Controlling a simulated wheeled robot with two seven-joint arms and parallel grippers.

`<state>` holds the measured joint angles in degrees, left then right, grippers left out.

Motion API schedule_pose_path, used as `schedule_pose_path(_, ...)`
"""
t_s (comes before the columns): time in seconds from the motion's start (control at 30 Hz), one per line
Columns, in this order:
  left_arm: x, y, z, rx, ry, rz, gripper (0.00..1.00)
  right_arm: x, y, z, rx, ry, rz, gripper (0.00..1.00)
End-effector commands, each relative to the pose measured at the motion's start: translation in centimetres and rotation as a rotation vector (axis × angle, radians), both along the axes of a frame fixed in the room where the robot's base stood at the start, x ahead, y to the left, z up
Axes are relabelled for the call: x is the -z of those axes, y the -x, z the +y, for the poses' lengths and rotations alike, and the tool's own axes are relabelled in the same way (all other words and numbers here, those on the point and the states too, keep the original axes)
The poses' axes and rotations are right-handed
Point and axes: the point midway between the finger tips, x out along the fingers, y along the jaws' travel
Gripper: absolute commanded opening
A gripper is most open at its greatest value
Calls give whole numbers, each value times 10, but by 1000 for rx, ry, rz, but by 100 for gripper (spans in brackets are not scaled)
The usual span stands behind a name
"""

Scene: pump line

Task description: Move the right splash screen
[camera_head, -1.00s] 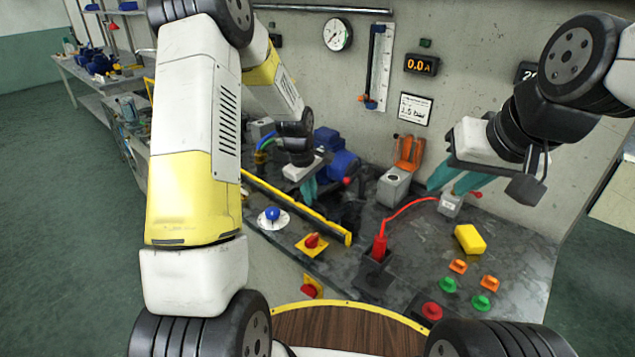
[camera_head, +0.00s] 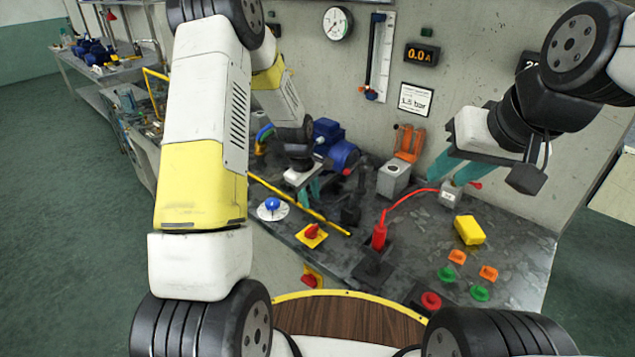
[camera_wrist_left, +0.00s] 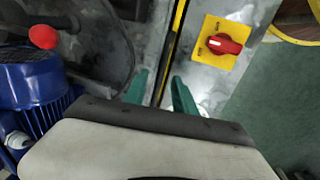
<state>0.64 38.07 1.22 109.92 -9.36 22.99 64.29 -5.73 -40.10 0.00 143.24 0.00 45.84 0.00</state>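My right gripper (camera_head: 458,168) is open and empty above the back right of the bench.
A blue pump motor (camera_head: 328,135) stands behind the left gripper. A red plug (camera_head: 379,237), yellow block (camera_head: 469,230) and several coloured buttons occupy the right side.

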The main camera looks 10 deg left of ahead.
Motion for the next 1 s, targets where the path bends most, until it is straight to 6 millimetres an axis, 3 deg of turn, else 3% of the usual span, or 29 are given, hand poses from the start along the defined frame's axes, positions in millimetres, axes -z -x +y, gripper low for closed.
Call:
schedule_pose_path(0.17, -11, 0, 1, -1, -1, -4, 33, 0, 0, 0, 0, 0, 0, 32)
schedule_pose_path(0.57, -70, 11, 7, 0, 0, -2, 33, 0, 0, 0, 0, 0, 0, 32)
schedule_pose_path(1.0, -76, 12, 8, 0, -1, 1, 33, 0, 0, 0, 0, 0, 0, 32)
